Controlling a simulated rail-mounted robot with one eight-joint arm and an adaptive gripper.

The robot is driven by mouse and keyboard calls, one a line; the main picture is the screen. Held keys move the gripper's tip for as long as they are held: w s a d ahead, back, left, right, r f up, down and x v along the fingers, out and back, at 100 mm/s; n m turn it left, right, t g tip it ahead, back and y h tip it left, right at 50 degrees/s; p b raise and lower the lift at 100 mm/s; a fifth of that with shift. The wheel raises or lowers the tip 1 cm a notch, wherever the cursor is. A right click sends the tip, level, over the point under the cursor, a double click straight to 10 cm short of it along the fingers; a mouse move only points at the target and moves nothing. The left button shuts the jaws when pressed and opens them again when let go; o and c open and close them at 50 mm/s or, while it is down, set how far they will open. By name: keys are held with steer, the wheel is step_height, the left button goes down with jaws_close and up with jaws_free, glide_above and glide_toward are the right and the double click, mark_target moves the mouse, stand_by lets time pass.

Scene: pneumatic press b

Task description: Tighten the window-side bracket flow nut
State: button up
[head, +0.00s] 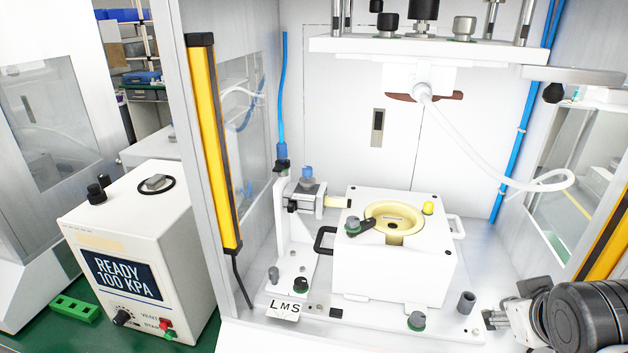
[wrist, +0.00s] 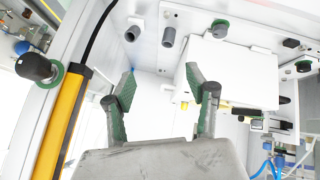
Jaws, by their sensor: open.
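A white bracket (head: 285,225) stands on the left of the press base. A dark fitting (head: 283,165) under a blue tube tops it, and a small cylinder block with a blue fitting (head: 307,173) sits beside it. I cannot tell for sure which of these is the flow nut. Blue fittings (wrist: 278,163) also show at the lower right of the wrist view. My gripper (wrist: 160,78) is open and empty in the wrist view, apart from the bracket. In the head view my arm is at the lower right, away from the bracket.
A white fixture block (head: 390,265) with a yellow ring stands mid-base, with knobs and grey posts around it. A white upper plate (head: 425,48) and a looping white hose (head: 510,175) hang above. A yellow guard (head: 213,145) edges the left opening.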

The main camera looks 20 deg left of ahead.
mark_target(308, 186)
steer(key=w+a+r+n+t+p, duration=0.1)
steer(key=w+a+r+n+t, duration=0.15)
steer(key=w+a+n, duration=0.45)
steer(key=w+a+r+n+t+p, duration=0.1)
steer(key=w+a+r+n+t, duration=0.15)
steer(key=w+a+n, duration=0.45)
steer(key=a+n+t+y, duration=0.1)
steer(key=a+n, duration=0.2)
steer(key=n, duration=0.1)
steer(key=w+a+n+t+y, duration=0.1)
steer(key=a+n, duration=0.3)
steer(key=w+a+n+t+y+p, duration=0.1)
steer(key=a+n, duration=0.2)
steer(key=n, duration=0.2)
steer(key=shift+w+a+y, duration=0.25)
steer(key=shift+a+y, duration=0.05)
steer(key=shift+y, duration=0.1)
steer(key=s+a+f+n+y+p, duration=0.1)
steer(key=s+a+n+y, duration=0.1)
steer(key=a+n, duration=0.35)
steer(key=s+a+f+n+y, duration=0.1)
steer(key=a+n+y, duration=0.25)
steer(key=a, duration=0.25)
steer(key=shift+n+h, duration=0.4)
steer(key=shift+h, duration=0.05)
steer(key=p+x, duration=0.2)
steer(key=x, duration=1.1)
steer(key=shift+w+r+p, duration=0.15)
steer(key=shift+w+p, duration=0.15)
steer(key=shift+c, duration=0.4)
